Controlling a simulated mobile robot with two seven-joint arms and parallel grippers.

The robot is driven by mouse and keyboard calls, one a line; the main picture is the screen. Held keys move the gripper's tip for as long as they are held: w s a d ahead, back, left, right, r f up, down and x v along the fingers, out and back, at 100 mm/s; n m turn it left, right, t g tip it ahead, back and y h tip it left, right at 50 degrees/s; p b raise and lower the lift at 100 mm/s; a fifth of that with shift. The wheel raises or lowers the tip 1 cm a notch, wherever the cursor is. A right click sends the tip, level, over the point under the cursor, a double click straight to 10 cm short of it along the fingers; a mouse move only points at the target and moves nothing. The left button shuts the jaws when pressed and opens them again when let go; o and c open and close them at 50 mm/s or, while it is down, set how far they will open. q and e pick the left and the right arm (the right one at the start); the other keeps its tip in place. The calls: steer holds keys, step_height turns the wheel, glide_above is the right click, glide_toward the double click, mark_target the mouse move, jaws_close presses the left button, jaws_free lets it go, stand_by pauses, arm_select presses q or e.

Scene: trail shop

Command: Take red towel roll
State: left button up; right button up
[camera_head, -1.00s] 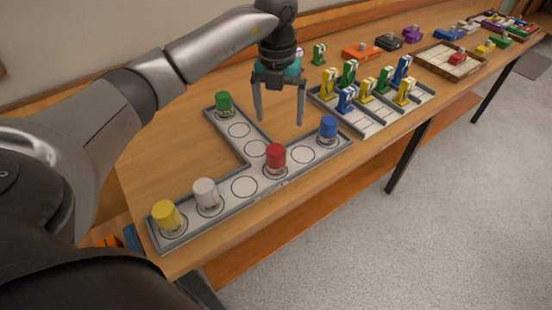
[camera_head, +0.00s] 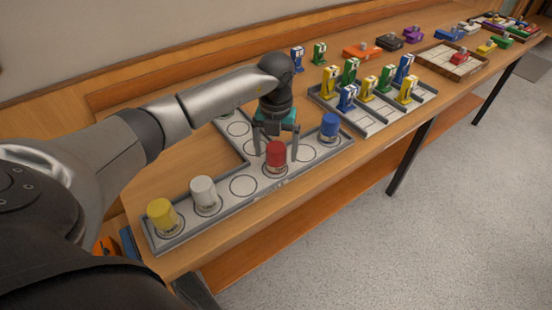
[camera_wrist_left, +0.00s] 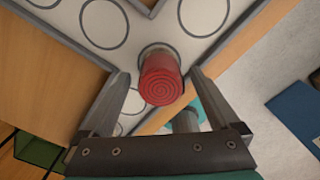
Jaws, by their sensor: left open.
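The red towel roll (camera_head: 276,155) stands upright on a circle of the grey-rimmed white tray (camera_head: 212,222). My left gripper (camera_head: 275,150) is open and points down, just behind and above the roll, with a finger to each side of it in the head view. In the left wrist view the red roll's spiral top (camera_wrist_left: 161,80) lies between and ahead of the two open fingers (camera_wrist_left: 160,95), with no contact visible. The green roll is hidden behind my arm. My right gripper is not in view.
A blue roll (camera_head: 329,125) stands right of the red one; white (camera_head: 204,194) and yellow (camera_head: 163,215) rolls stand to the left. A divided tray (camera_head: 372,125) with several coloured upright pieces lies farther right. Empty circles separate some rolls.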

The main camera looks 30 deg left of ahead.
arm_select(q)
step_height(320, 180, down, 2)
steer(key=shift+f, duration=0.25)
steer(key=shift+c, duration=0.2)
jaws_close()
stand_by(0.4)
steer(key=shift+r, duration=0.1)
